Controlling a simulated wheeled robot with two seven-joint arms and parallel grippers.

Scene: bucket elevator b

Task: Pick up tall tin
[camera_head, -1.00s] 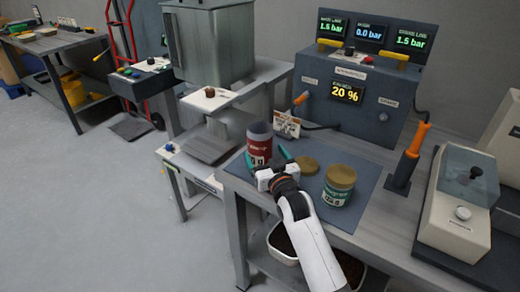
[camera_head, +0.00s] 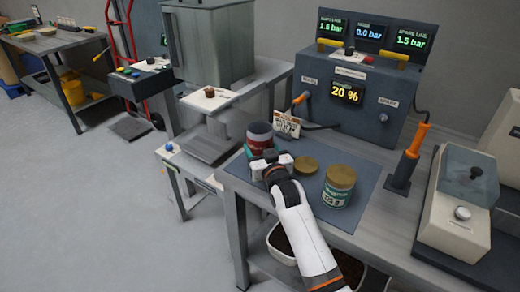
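A tall dark red tin (camera_head: 260,140) with a grey rim and no lid on it stands near the left side of the blue-grey mat on the bench. My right gripper (camera_head: 268,157) is at its near side, low down, and covers its lower part. A teal fingertip shows against the tin, but whether the fingers are closed on it is hidden. A wider green and white tin (camera_head: 338,187) with a gold lid stands to the right. My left gripper is not in view.
A loose gold lid (camera_head: 306,165) lies between the two tins, close to my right gripper. A small printed card (camera_head: 287,124) stands behind the red tin. A grey control panel (camera_head: 355,95) stands behind the mat, and an orange-handled tool (camera_head: 412,150) to the right.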

